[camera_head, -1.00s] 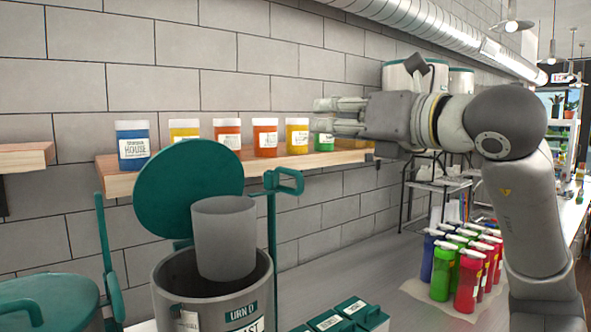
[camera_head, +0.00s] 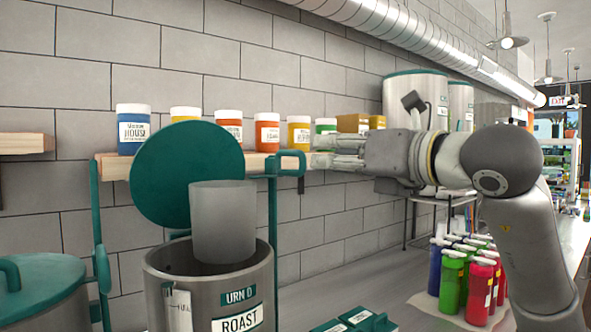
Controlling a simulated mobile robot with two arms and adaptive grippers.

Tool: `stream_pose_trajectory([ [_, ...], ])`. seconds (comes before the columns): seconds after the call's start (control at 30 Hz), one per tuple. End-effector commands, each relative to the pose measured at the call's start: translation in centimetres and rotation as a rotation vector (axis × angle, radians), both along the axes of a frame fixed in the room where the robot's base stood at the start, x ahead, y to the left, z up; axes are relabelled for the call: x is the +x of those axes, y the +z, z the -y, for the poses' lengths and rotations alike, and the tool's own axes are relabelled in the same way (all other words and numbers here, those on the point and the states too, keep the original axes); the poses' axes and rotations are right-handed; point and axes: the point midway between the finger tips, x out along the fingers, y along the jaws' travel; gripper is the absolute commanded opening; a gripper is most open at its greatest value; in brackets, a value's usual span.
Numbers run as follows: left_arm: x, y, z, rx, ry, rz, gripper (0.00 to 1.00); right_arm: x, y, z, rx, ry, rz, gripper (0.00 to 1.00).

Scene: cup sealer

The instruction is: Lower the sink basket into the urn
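The sink basket, a grey open cylinder (camera_head: 223,218), stands upright in the mouth of the steel urn (camera_head: 208,300) labelled "URN D ROAST". Its lower end is just inside the rim and most of it is above. The round green lid (camera_head: 186,175) is raised behind it. A green loop handle (camera_head: 291,161) sits at the top of a green post right of the urn. My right gripper (camera_head: 318,151) is just right of this handle, its fingers pointing left and apart, holding nothing I can see. Whether a fingertip touches the handle is unclear. My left gripper is out of view.
A wooden shelf (camera_head: 121,169) on the wall carries several labelled jars behind the urn. Another green-lidded urn (camera_head: 45,285) stands at left. Several coloured bottles (camera_head: 466,275) stand below my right arm. Small green-topped boxes (camera_head: 352,321) sit on the counter, right of the urn.

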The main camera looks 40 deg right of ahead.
Motion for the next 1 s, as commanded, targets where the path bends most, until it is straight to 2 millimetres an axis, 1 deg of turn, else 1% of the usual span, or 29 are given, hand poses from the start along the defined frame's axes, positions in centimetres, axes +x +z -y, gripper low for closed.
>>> stream_pose_trajectory([
  [0.17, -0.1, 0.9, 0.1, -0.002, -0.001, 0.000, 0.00, 2.4, 0.1, 0.2, 0.003, 0.003, -0.006, 0.34],
  [0.4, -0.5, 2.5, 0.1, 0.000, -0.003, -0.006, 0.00, 7.0, 0.3, 0.7, 0.003, 0.003, -0.006, 0.34],
  [0.5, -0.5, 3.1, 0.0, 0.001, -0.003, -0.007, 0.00, 8.5, 0.3, 0.9, 0.003, 0.002, -0.004, 0.34],
  [0.6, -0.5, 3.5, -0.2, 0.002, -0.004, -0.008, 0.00, 9.6, 0.2, 1.0, 0.002, 0.003, -0.003, 0.34],
  [0.77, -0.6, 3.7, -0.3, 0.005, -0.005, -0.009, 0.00, 10.5, 0.1, 1.1, 0.000, 0.001, -0.003, 0.34],
  [1.0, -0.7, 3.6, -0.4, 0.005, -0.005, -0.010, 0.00, 10.5, 0.0, 1.1, 0.000, 0.000, -0.002, 0.34],
])
